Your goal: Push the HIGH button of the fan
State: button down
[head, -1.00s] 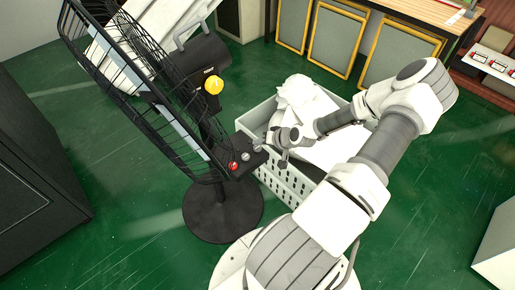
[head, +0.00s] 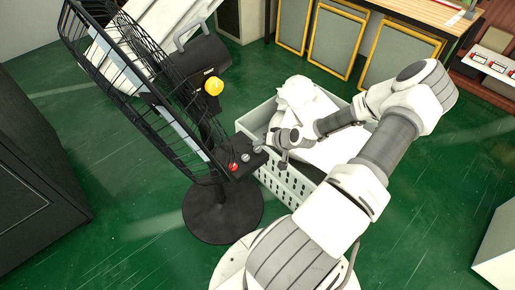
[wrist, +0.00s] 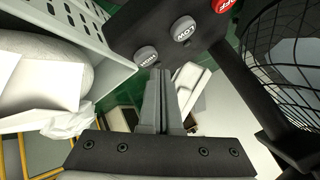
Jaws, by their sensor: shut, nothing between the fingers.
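The black standing fan (head: 135,80) is at the left in the head view, with its control box (head: 246,163) low on the pole. My gripper (wrist: 161,74) is shut and empty. Its fingertips are right by the HIGH button, slightly to its right and below in the wrist view. I cannot tell whether they touch it. In the head view my gripper (head: 270,146) is at the right end of the box.
A white perforated crate (head: 290,187) with white, cloth-like contents (head: 305,100) stands beside the fan, under my forearm. A yellow knob (head: 214,86) sits behind the fan head. A dark cabinet (head: 35,170) is at the left. Green floor is clear in front.

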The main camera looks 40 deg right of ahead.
aim_at(260, 151)
dwell(0.8)
jog(key=shift+f, duration=0.4)
jog(key=shift+f+b, duration=0.5)
jog(key=shift+b, duration=0.05)
dwell(0.4)
jog(key=shift+r, duration=0.15)
jog(key=shift+r+p, duration=0.75)
notch_tip(260, 151, up, 5)
jog(key=p, duration=0.4)
dwell(1.0)
